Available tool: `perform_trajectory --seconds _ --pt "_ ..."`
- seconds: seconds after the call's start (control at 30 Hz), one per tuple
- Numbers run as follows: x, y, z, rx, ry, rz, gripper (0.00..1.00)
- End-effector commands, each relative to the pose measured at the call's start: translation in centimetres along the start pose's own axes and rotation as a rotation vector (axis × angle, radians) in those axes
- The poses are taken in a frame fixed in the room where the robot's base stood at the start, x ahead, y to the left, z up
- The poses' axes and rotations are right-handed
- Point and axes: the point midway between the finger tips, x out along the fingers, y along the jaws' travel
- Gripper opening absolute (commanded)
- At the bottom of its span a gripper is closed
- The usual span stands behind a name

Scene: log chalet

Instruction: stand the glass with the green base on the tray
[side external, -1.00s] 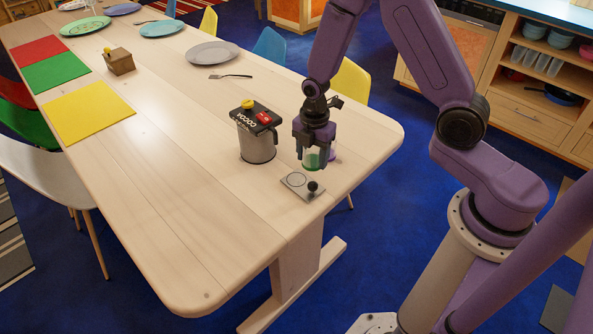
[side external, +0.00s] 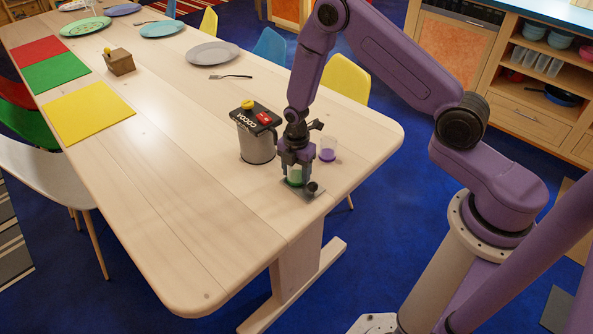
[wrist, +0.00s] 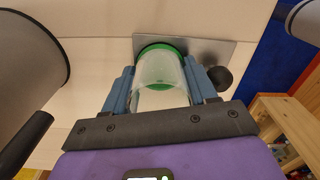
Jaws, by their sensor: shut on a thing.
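The glass with the green base (side external: 294,178) is upright between the fingers of my gripper (side external: 296,163), which is shut on it. In the wrist view the clear glass (wrist: 160,88) has a finger on each side, with its green base at the far end. The tray (wrist: 208,50) is a small grey metal plate with a black knob (wrist: 220,77) at one corner. The tray (side external: 303,194) lies near the table's edge, directly below the glass, which covers part of it. I cannot tell whether the base touches the plate.
A grey cocoa canister (side external: 257,143) with a black lid stands close behind my gripper to the left. A glass with a purple base (side external: 327,152) stands just to the right. The table (side external: 190,210) is clear toward the front left.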

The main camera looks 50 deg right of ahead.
Motion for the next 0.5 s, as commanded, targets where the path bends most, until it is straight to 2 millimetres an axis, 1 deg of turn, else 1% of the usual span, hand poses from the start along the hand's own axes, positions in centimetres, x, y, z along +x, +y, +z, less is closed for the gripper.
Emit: perform_trajectory --seconds 0.33,0.37,0.4,0.5 --pt "0.30 -0.01 -0.01 0.000 0.000 0.000 0.24" --pt "0.30 -0.01 0.00 0.000 0.000 0.000 0.63" --pt "0.28 0.00 -0.01 0.000 0.000 0.000 0.67" --pt "0.27 0.00 -0.01 0.000 0.000 0.000 0.67"
